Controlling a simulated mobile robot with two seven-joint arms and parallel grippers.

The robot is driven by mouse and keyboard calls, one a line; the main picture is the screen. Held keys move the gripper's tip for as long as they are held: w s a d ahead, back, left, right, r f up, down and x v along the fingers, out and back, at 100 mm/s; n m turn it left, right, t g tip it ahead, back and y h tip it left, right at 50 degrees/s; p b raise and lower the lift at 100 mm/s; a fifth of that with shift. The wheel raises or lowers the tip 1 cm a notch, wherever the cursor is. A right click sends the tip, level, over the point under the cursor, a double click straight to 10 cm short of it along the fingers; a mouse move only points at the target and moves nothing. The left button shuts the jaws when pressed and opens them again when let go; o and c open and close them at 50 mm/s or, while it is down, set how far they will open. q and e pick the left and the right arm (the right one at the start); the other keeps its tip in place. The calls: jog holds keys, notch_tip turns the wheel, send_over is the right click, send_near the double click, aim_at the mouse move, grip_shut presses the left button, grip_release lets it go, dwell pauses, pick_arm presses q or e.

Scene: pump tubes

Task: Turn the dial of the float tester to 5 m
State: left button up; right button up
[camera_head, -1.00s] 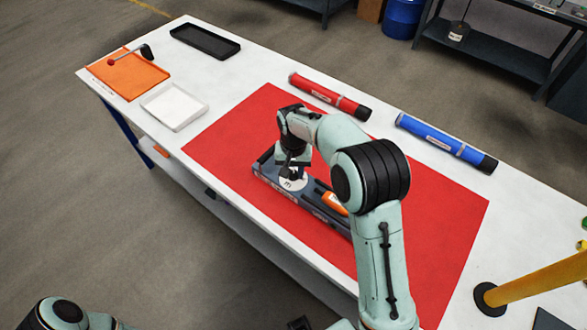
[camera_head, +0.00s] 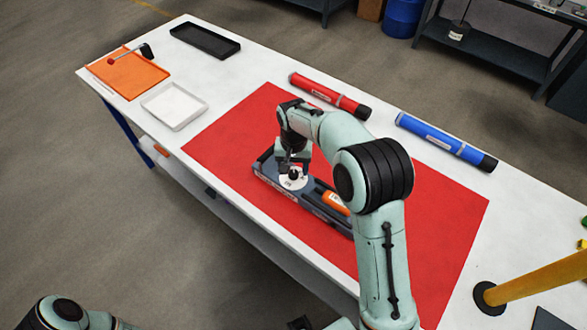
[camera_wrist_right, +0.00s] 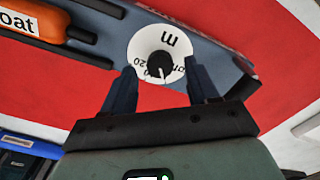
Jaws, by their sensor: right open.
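The float tester (camera_head: 270,180) is a dark grey box lying on the red mat. Its dial is a white disc (camera_head: 292,184) with a black knob in the middle. The right wrist view shows the disc (camera_wrist_right: 163,42) with a large "m", part of the number 20, and the black knob (camera_wrist_right: 159,65) with a pale pointer line. Other numbers are hidden or too small to read. My right gripper (camera_head: 292,170) is open over the dial. Its two dark fingers are on either side of the knob, apart from it in the wrist view. My left gripper is out of view.
An orange float (camera_head: 336,203) lies in the tester beside the dial. A red tube (camera_head: 325,95) and a blue tube (camera_head: 440,140) lie along the far edge. A white tray (camera_head: 174,106), orange tray (camera_head: 128,76) and black tray (camera_head: 205,42) stand left. The red mat (camera_head: 235,130) has free room.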

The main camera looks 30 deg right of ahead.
aim_at(293, 173)
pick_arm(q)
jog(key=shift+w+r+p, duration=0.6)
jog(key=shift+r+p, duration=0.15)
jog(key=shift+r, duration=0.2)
pick_arm(e)
notch_tip(293, 173, up, 12)
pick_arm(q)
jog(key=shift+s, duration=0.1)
pick_arm(e)
jog(key=shift+a, duration=0.1)
